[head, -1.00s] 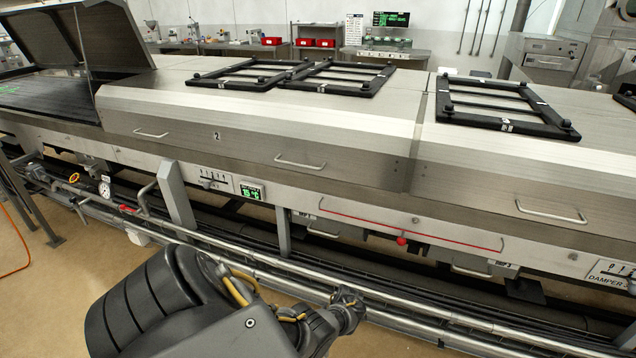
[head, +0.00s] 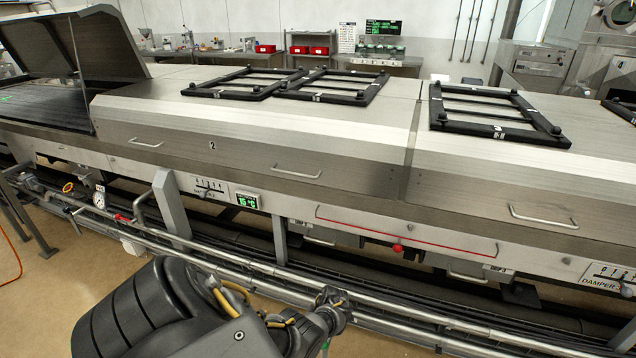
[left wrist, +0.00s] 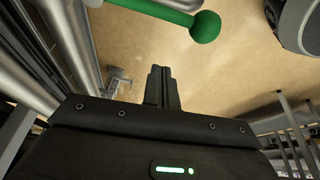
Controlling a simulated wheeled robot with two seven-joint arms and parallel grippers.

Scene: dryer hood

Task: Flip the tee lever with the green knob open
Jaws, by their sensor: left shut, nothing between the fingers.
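The green knob (left wrist: 205,26) is a round ball on the end of a green lever (left wrist: 165,3) at the top of the left wrist view. The lever runs off the top edge, so its base and valve are hidden. My left gripper (left wrist: 160,72) is shut and empty. In that picture its fingertips lie below and left of the knob, apart from it. In the head view my left arm fills the lower left and its fingers cannot be made out. My right gripper is not in view.
Long steel pipes (head: 420,322) run along the front of the dryer hood (head: 250,130). A red knob (head: 397,248) and a red rod sit on the dryer's front. In the left wrist view, pipes crowd the left and tan floor (left wrist: 235,60) lies beyond the fingers.

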